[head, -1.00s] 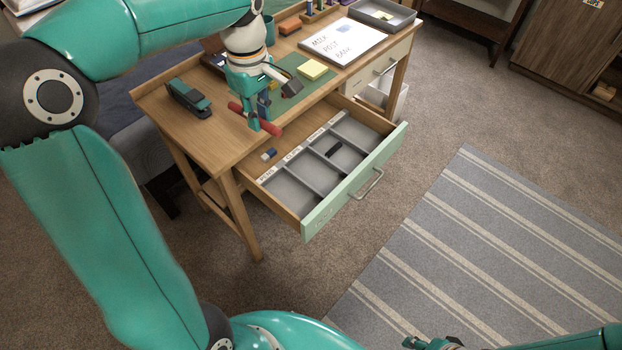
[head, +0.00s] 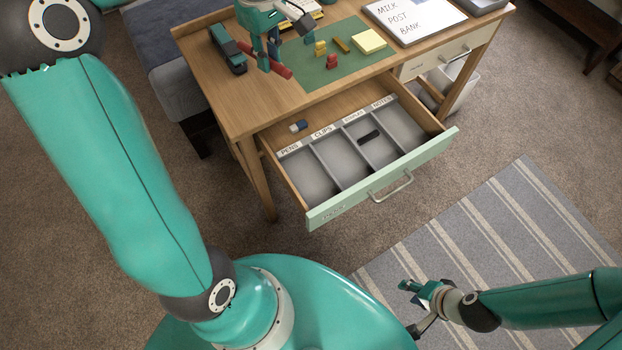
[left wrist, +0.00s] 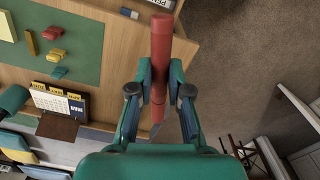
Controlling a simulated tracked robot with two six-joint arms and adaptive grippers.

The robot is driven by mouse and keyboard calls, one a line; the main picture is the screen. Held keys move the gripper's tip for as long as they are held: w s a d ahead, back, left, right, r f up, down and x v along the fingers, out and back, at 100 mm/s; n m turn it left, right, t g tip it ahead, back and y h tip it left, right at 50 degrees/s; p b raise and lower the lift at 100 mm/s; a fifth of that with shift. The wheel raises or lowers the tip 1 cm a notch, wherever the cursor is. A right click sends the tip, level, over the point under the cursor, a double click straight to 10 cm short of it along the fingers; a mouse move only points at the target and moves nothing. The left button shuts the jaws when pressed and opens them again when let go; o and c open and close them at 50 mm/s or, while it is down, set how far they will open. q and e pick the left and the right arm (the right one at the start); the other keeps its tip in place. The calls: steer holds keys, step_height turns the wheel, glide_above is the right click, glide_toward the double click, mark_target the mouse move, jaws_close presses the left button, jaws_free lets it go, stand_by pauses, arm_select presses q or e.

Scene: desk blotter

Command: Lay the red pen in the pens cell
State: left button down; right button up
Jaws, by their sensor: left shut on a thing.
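The red pen (head: 282,71) is held in my left gripper (head: 268,62), above the desk top between the stapler and the green mat. In the left wrist view the red pen (left wrist: 160,50) lies lengthwise between the two closed fingers (left wrist: 160,88), its thick end sticking out beyond them. The pens cell (head: 309,180) is the leftmost compartment of the open drawer, behind it a PENS label (head: 289,149); it looks empty. My right gripper (head: 412,308) is low at the right, apart from the desk, with its fingers spread and nothing between them.
The drawer front (head: 385,180) sticks out toward me. A dark object (head: 370,137) lies in the third cell, and a small blue-and-white block (head: 298,126) lies behind the labels. The stapler (head: 228,50), yellow notes (head: 369,41) and whiteboard (head: 414,17) are on the desk.

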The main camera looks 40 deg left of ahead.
arm_select(q)
steer(key=s+d+f+m+b, duration=0.3)
steer(key=s+d+f+b, duration=0.1)
steer(key=d+f+b, duration=0.8)
steer(key=b, duration=0.2)
glide_above(310, 184)
steer(key=shift+m, duration=0.3)
step_height(310, 184, down, 15)
steer(key=shift+r, duration=0.1)
steer(key=shift+f+b, duration=0.65)
steer(key=shift+f, duration=1.85)
steer(key=shift+f, duration=0.1)
steer(key=c, duration=1.1)
jaws_free()
